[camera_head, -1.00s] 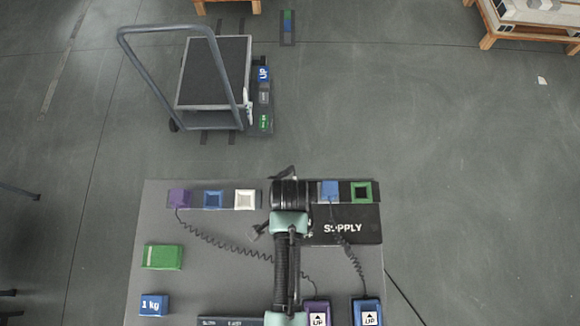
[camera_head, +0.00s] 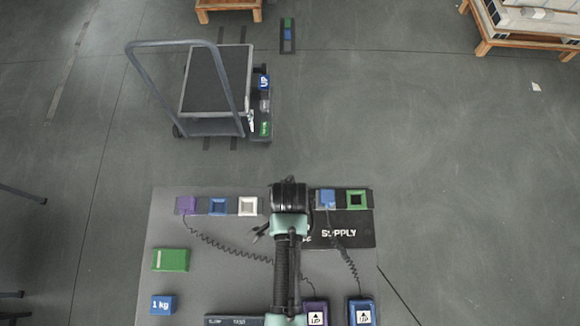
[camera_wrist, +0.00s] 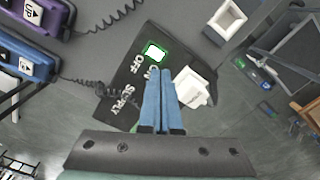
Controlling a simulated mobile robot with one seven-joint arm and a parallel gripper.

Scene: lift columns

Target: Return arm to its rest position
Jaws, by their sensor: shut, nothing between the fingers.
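My gripper (camera_wrist: 159,76) shows in the wrist view as two blue fingers shut together with nothing between them, over the dark supply box. In the head view my arm covers the middle of the grey table, and my fingers cannot be made out clearly. The black supply box (camera_head: 345,232) lies right of my arm. A green-framed square (camera_wrist: 157,50) and a white block (camera_wrist: 192,86) show near the fingers in the wrist view; whether the fingers touch the block cannot be told.
The grey table (camera_head: 215,285) holds a purple block (camera_head: 187,205), blue socket (camera_head: 218,207), white socket (camera_head: 248,206), green socket (camera_head: 356,200), green box (camera_head: 171,260), 1 kg block (camera_head: 162,305) and two UP pendants (camera_head: 362,312) with coiled cords. A trolley (camera_head: 215,80) stands beyond.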

